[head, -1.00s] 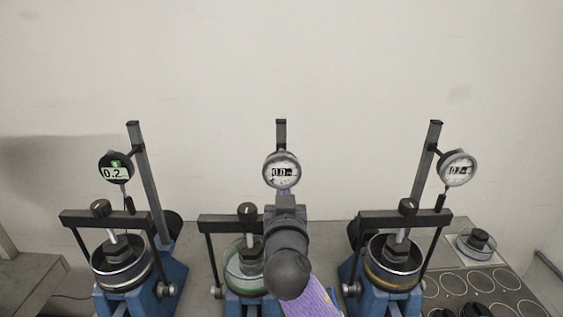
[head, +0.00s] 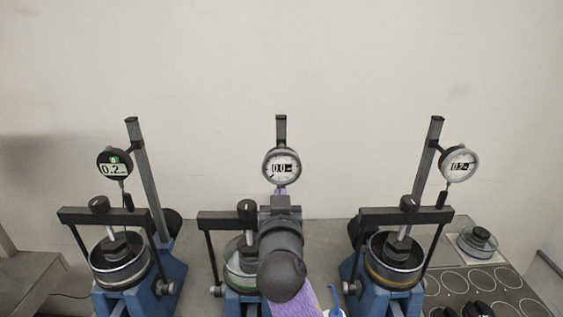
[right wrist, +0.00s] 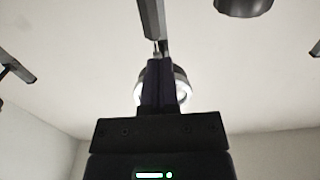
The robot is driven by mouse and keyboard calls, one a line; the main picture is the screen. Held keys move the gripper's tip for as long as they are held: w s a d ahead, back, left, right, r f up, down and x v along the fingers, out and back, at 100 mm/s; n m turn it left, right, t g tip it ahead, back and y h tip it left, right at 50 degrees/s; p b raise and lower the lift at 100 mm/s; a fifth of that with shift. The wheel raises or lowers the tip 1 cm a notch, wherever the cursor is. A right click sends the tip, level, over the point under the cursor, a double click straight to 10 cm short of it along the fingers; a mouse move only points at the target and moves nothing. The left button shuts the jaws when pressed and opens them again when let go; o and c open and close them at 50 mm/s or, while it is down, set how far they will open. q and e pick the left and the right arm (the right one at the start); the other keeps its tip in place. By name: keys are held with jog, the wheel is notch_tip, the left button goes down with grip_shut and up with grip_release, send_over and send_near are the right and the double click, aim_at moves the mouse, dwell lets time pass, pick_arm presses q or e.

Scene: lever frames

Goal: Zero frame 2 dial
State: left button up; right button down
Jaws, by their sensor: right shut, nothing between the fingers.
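Three lever frames stand in a row. Whether the fingers touch the dial cannot be told. My left gripper is not in view.
Lever beams (head: 104,215) cross each frame. A tray with round outlines (head: 483,283) and a lidded dish (head: 478,242) lie at the right. The wall behind is bare.

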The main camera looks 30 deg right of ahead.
jog(key=v, duration=0.5)
jog(key=shift+s+a, duration=0.15)
jog(key=shift+s, duration=0.15)
jog(key=s+a+f+n+g+y, duration=0.4)
jog(key=s+f+g+y, duration=0.15)
jog(key=s+f, duration=0.45)
jog(key=s+a+f+n+g+y, duration=0.4)
jog(key=s+f+g, duration=0.2)
jog(key=s+f, duration=0.4)
notch_tip(320, 180, down, 28)
jog(key=s+g+b, duration=0.2)
jog(key=b, duration=0.8)
jog(key=s+d+f+g+b, duration=0.1)
jog(key=s+d+f+b, duration=0.2)
jog(key=s+f+b, duration=0.5)
jog(key=s+f, duration=0.6)
jog(key=f, duration=0.5)
jog(key=shift+f+n, duration=0.2)
jog(key=shift+n, duration=0.2)
